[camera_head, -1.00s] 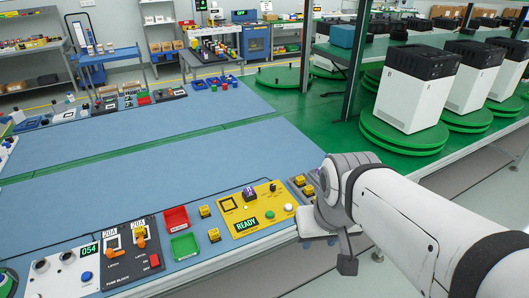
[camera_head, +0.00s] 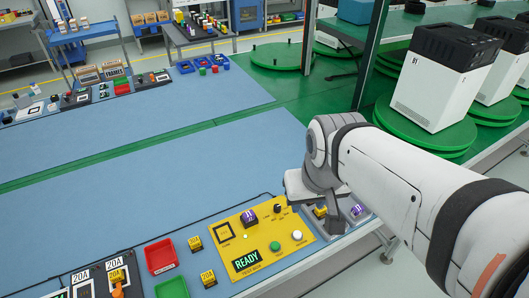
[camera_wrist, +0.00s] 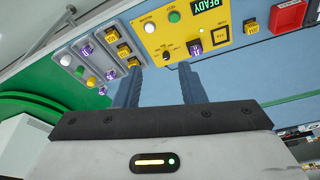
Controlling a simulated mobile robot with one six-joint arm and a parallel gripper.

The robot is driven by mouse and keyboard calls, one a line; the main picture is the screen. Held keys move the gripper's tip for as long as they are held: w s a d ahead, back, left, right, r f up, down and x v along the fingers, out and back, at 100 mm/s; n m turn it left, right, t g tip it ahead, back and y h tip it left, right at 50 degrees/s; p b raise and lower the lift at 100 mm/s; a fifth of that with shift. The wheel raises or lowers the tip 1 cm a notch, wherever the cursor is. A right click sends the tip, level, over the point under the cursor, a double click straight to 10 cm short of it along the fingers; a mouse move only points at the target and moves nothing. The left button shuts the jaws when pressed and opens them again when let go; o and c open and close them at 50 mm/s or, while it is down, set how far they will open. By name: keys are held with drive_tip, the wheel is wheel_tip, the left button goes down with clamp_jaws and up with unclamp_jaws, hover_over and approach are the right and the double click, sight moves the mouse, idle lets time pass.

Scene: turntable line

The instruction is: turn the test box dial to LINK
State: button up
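The yellow test box (camera_head: 247,245) lies flat on the blue bench, with a lit READY display (camera_head: 246,261), a green button (camera_head: 275,247) and a white button (camera_head: 298,236). Its small black dial (camera_head: 278,208) is near the far right corner; the dial's setting and the LINK label are too small to read. The dial also shows in the wrist view (camera_wrist: 167,47), beyond and between my fingertips. My gripper (camera_wrist: 160,70) is open and empty, apart from the dial. In the head view my arm hides its fingers.
A purple block (camera_head: 249,217) sits on the box beside the dial. A grey panel (camera_wrist: 97,62) with coloured knobs and blocks lies close beside the box. Yellow fuse blocks (camera_head: 195,243), a red bin (camera_head: 160,256) and a green bin (camera_head: 171,287) are left.

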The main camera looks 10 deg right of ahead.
drive_tip(key=shift+s, duration=0.1)
drive_tip(key=shift+o, duration=0.7)
drive_tip(key=shift+a, duration=0.1)
drive_tip(key=shift+o, duration=0.3)
drive_tip(key=w+f+n+g+b, duration=0.1)
drive_tip(key=w+f+n+b, duration=0.7)
drive_tip(key=w+f+b, duration=0.2)
drive_tip(key=shift+w+a+f+g+b, duration=0.3)
drive_tip(key=shift+w+a+b, duration=0.05)
drive_tip(key=shift+w+b, duration=0.35)
drive_tip(key=n+g+b, duration=0.1)
drive_tip(key=n+b, duration=0.6)
drive_tip(key=n, duration=0.1)
hover_over(277, 206)
drive_tip(key=f, duration=1)
drive_tip(key=shift+s+f, duration=0.2)
drive_tip(key=shift+w+f, duration=0.2)
drive_tip(key=shift+f, duration=0.5)
wheel_tip(277, 206, down, 6)
drive_tip(key=shift+f+b, duration=0.25)
drive_tip(key=shift+b, duration=0.5)
drive_tip(key=shift+c, duration=0.5)
clamp_jaws()
